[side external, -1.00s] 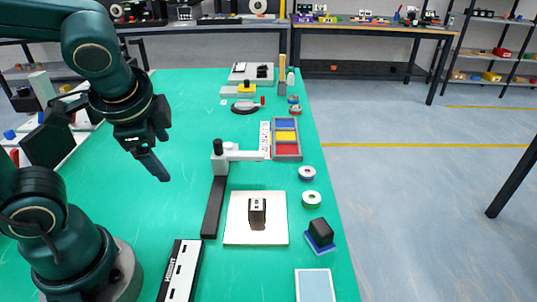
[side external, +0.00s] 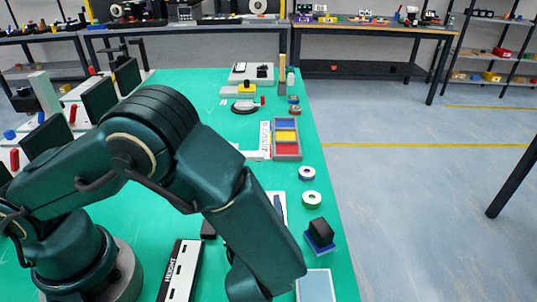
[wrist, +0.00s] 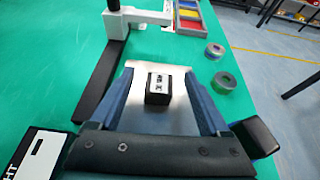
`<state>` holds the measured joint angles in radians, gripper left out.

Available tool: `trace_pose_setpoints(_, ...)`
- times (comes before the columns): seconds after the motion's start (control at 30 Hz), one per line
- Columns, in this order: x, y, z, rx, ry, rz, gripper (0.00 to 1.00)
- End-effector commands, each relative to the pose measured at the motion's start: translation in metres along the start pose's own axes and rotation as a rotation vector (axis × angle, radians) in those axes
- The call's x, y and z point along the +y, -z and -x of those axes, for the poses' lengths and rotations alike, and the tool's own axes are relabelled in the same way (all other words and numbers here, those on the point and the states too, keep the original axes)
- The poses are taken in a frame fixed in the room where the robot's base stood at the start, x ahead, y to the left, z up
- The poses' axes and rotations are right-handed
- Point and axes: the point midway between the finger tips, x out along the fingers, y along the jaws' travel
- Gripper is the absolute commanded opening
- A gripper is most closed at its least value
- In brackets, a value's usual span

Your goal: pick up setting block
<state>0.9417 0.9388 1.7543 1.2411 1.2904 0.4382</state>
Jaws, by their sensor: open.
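The setting block, a small dark block with a white marked top face (wrist: 158,80), stands on a pale square plate (wrist: 150,121) in the wrist view. My gripper (wrist: 158,76) is open, with one blue finger to the left of the block and one to the right. There is a gap on both sides, and nothing is held. How far the fingertips are above the plate is hard to tell. In the side view my arm hides the block and most of the plate, leaving only a strip of the plate (side external: 272,194) in sight.
A black block on a blue base (side external: 320,234) stands right of the plate. Two ring-shaped rolls (side external: 312,199) and a tray of blue, yellow and red sections (side external: 287,150) lie farther back. A black height gauge bar (wrist: 100,82) lies left of the plate.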

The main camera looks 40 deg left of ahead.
Motion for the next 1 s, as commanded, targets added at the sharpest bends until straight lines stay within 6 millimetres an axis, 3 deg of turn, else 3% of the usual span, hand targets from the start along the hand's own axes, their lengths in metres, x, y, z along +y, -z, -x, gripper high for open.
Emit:
trace_pose_setpoints(0.17,0.000,0.008,-0.001,-0.003,0.017,-0.032,0.80)
trace_pose_setpoints(0.5,0.000,0.008,-0.041,-0.001,0.016,-0.030,0.80)
trace_pose_setpoints(0.83,-0.001,0.008,-0.046,0.000,0.019,-0.030,0.80)
trace_pose_setpoints(0.87,-0.001,0.008,-0.046,0.000,0.019,-0.030,0.72)
trace_pose_setpoints(1.0,-0.001,0.008,-0.046,0.000,0.019,-0.030,0.19)
